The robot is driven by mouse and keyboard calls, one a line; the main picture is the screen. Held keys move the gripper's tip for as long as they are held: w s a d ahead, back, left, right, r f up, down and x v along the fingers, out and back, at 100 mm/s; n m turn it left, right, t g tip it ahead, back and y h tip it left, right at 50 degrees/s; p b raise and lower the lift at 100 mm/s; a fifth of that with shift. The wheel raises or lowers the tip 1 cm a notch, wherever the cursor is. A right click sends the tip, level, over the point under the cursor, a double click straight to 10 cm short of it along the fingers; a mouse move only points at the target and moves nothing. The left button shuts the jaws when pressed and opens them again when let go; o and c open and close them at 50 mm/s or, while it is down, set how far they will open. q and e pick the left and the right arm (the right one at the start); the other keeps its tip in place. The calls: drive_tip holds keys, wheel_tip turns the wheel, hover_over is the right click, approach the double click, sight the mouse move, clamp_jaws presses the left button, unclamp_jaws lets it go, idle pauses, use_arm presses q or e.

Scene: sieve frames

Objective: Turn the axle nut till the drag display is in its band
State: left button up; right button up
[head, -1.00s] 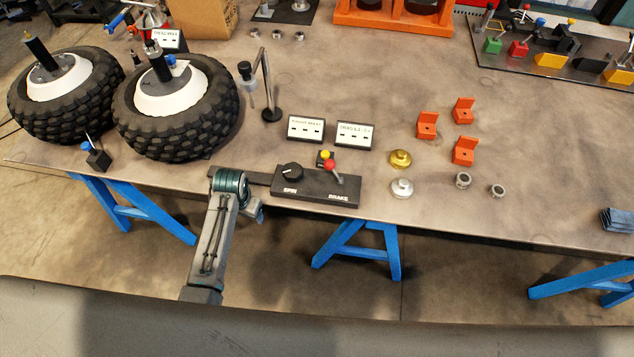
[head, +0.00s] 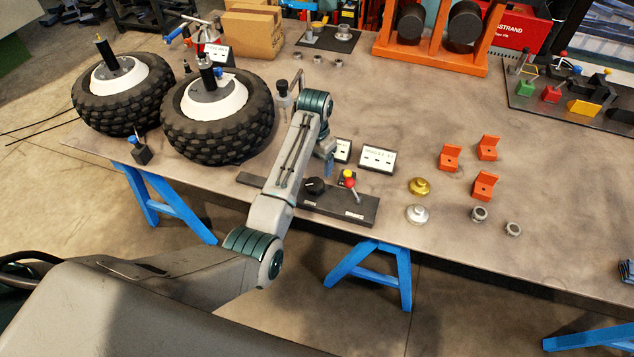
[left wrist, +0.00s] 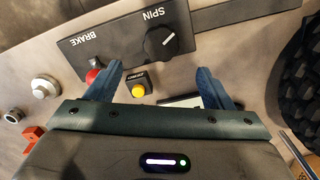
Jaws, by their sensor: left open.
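Two knobby tyres with white hubs stand at the left of the bench, a far one (head: 105,112) and a nearer one (head: 205,140). Each has a dark post in its hub; I cannot make out the axle nut. A drag card (head: 377,158) stands behind the spin/brake panel (head: 345,207); its reading is too small. My left gripper (head: 328,168) is above the panel's back edge, open and empty. In the left wrist view its blue fingers (left wrist: 160,86) are spread, with the yellow button (left wrist: 138,91) between them and the red brake knob (left wrist: 92,76) beside one finger. My right gripper is out of view.
A gold cap (head: 419,187) and a silver cap (head: 417,214) lie right of the panel, near orange brackets (head: 484,186) and two small rings. A thin stand (head: 297,82) is behind my arm. The bench middle is mostly clear.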

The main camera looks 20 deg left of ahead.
sight(314, 184)
use_arm(q)
wheel_tip(314, 184, down, 9)
drive_tip(key=shift+r+p, duration=0.2)
drive_tip(key=shift+p, duration=0.85)
drive_tip(key=shift+a+f, duration=0.1)
drive_tip(key=shift+f, duration=0.45)
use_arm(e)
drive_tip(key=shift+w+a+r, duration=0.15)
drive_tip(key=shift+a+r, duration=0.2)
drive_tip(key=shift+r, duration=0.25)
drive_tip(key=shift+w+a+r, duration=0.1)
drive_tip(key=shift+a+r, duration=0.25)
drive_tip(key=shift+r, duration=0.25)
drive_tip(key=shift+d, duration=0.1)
use_arm(q)
drive_tip(key=c, duration=1)
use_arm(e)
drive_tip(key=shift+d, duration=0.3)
